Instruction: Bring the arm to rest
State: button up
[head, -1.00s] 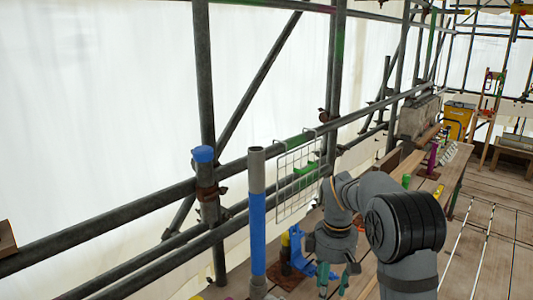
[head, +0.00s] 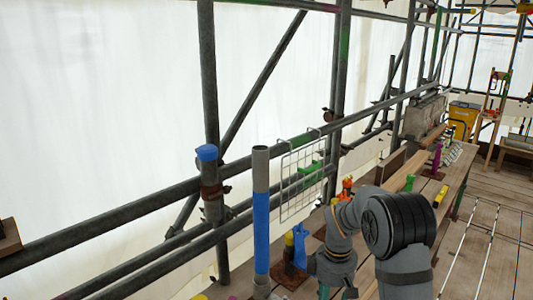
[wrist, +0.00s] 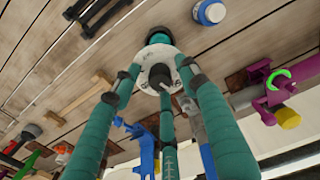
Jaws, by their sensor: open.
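My gripper (head: 337,293) is low in the head view, above the near end of the plank bench (head: 458,185), partly cut off by the bottom edge. In the wrist view its teal fingers (wrist: 160,80) are spread apart. A white disc (wrist: 158,62) with a dark centre shows between and beyond their tips; I cannot tell whether they touch it. I see nothing clearly held. A blue bracket (head: 299,245) stands left of the gripper and shows behind the fingers in the wrist view (wrist: 147,145).
A blue-sleeved pipe (head: 261,225) stands upright left of my arm. Scaffold tubes and a wire grid (head: 300,180) line the back. The wrist view shows a purple clamp (wrist: 275,92) at right and a blue-white round item (wrist: 209,12) on the planks. Open deck lies right of the bench.

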jog(key=shift+r, duration=0.35)
notch_tip(320, 180, up, 11)
notch_tip(320, 180, down, 12)
jog(key=shift+m, duration=0.7)
jog(key=m, duration=0.3)
jog(key=shift+r+m+b, duration=0.1)
jog(key=shift+m+b, duration=0.25)
jog(key=shift+m, duration=0.05)
jog(key=m, duration=1)
jog(key=shift+p, duration=0.35)
jog(key=m+p, duration=0.1)
jog(key=m, duration=0.3)
jog(key=shift+r, duration=0.65)
jog(key=shift+r, duration=0.1)
